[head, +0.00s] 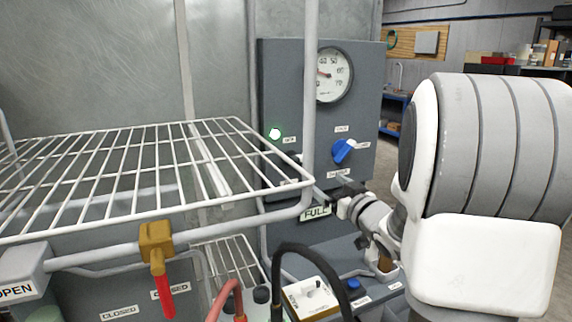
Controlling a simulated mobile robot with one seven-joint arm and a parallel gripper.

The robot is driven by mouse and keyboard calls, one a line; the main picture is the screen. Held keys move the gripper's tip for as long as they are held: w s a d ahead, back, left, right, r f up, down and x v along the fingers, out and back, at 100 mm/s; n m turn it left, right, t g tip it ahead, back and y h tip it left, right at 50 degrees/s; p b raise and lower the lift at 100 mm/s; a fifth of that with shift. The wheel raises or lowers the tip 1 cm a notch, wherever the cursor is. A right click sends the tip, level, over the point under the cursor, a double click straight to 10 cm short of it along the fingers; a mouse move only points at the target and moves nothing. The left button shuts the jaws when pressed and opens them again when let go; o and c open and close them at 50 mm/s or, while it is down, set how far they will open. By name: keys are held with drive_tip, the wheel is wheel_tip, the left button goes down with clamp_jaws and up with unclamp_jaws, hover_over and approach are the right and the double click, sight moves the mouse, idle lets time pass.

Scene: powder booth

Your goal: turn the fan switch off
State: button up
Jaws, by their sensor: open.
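A dark grey control panel (285,85) stands at the back centre. It carries a blue rotary switch (343,151) tilted up to the right, with small labels around it that are too small to read. A green-ringed lamp (275,134) on its left side is lit white. I cannot tell by label which control is the fan switch. My gripper (343,196) is just below the panel's lower edge, beneath the blue switch and apart from it. It is open; its fingers are small and partly merged with dark parts behind, and no held thing shows.
A white wire rack (140,205) and its upright bar (310,80) stand in front, left of my gripper. A round gauge (333,75) is above the switch. A yellow valve with red handle (157,250), hoses and a beige box (310,298) are below.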

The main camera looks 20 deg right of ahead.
sight(296, 160)
drive_tip(key=w, duration=1.6)
drive_tip(key=shift+w+a+p, duration=0.3)
drive_tip(key=shift+a, duration=0.05)
drive_tip(key=c, duration=1.2)
drive_tip(key=shift+f+n+b, duration=0.1)
drive_tip(key=shift+n+b, duration=0.2)
drive_tip(key=shift+b, duration=0.25)
drive_tip(key=shift+a+n+b, duration=0.15)
drive_tip(key=shift+n+b, duration=3.6)
drive_tip(key=shift+n, duration=0.55)
drive_tip(key=shift+a+n+b, duration=0.15)
drive_tip(key=shift+n+b, duration=3.55)
drive_tip(key=shift+n, duration=0.6)
